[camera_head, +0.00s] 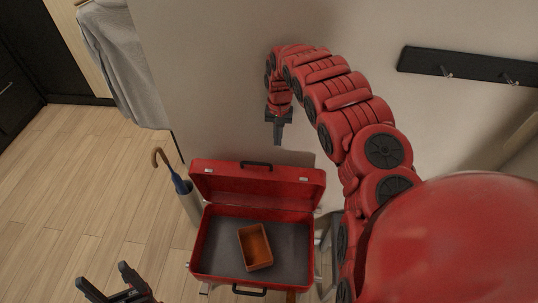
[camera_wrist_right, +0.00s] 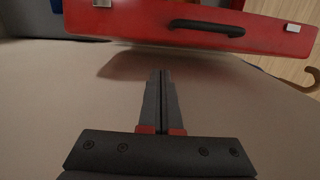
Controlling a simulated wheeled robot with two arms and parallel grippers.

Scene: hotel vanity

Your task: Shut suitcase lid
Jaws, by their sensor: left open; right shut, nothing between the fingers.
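A red suitcase with a dark lining stands open in the head view. Its lid (camera_head: 258,185) is raised at the back, towards the wall. Its base (camera_head: 215,262) holds a brown box (camera_head: 256,247). My right gripper (camera_head: 278,142) is shut and empty, between the wall and the raised lid, just behind the lid's handle. In the right wrist view its closed fingers (camera_wrist_right: 161,75) point at the lid (camera_wrist_right: 150,22) and its black handle (camera_wrist_right: 207,27), with a gap between. My left gripper (camera_head: 105,280) is open and empty at the lower left of the head view, apart from the suitcase.
An umbrella (camera_head: 180,183) with a wooden handle stands in a holder left of the suitcase. A grey cloth (camera_head: 118,62) hangs at the upper left. A black hook rail (camera_head: 470,67) is on the wall. The wooden floor (camera_head: 95,190) on the left is clear.

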